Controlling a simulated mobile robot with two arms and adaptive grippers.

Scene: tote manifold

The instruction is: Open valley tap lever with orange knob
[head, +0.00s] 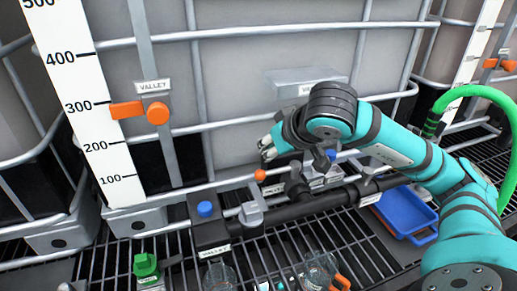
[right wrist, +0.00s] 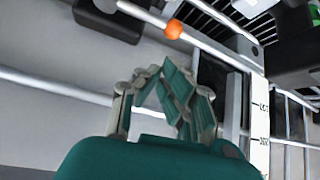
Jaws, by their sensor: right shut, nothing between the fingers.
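The orange knob (head: 260,175) is a small ball above the dark pipe manifold, in front of the tote cage. It seems to top a short grey lever (head: 252,194) rising from a grey fitting on the pipe. My right gripper (head: 266,150) is just above the knob, apart from it, with its fingers shut and empty. In the right wrist view the shut fingertips (right wrist: 163,72) show below the orange knob (right wrist: 173,29), with a gap between them. The lever under the knob is not clear there. My left gripper is not in view.
An orange handle (head: 157,113) sits under a "VALLEY" label on the cage. A blue knob (head: 205,208) stands on the manifold, left of the lever. A green tap (head: 146,264), glass jars (head: 320,268) and a blue tray (head: 405,212) are nearby. Cage bars lie close behind my gripper.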

